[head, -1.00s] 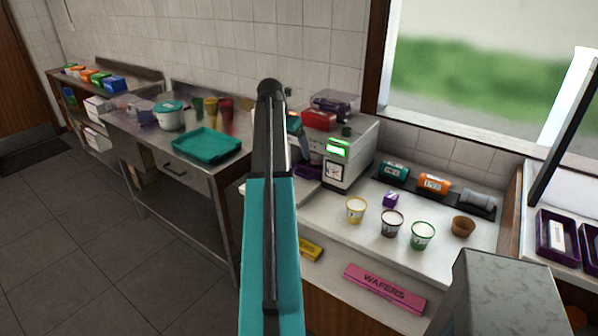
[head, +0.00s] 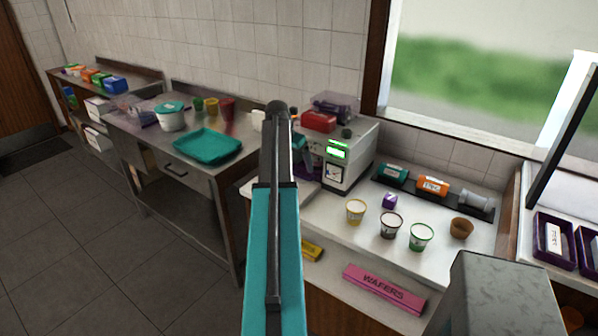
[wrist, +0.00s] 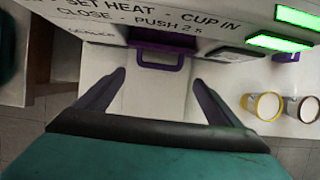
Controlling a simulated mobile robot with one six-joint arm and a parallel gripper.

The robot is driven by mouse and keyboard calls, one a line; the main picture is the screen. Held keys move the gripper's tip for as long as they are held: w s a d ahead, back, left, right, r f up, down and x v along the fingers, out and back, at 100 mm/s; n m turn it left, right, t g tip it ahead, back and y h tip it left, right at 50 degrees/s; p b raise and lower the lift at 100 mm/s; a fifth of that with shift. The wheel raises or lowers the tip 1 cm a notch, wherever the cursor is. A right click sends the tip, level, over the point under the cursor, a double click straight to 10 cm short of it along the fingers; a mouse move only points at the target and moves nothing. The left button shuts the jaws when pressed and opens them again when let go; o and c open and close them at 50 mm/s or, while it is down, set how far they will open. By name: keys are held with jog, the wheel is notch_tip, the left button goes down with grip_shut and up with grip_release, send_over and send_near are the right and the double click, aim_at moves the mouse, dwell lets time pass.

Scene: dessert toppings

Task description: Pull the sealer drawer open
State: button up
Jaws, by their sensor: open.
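The white sealer (head: 350,160) stands on the counter in the head view, with a lit green display. The purple drawer handle (wrist: 158,60), a squared loop, shows below that lettering, on the drawer front. My gripper (wrist: 160,80) is open, its two purple fingers spread on either side below the handle, with nothing between them but pale surface. The handle lies ahead of the fingers; contact is not visible. In the head view my arm covers part of the gripper, and the handle cannot be made out.
Right of the sealer stand a yellow-rimmed cup (head: 356,211), a brown-rimmed cup (head: 391,225) and a green-rimmed cup (head: 421,237). A pink wafers box (head: 384,289) lies in front, lower down. A teal tray (head: 207,147) is on the left table.

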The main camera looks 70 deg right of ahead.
aim_at(301, 176)
jog(key=shift+p+x, duration=0.9)
jog(key=shift+x, duration=2.65)
jog(key=shift+c, duration=0.3)
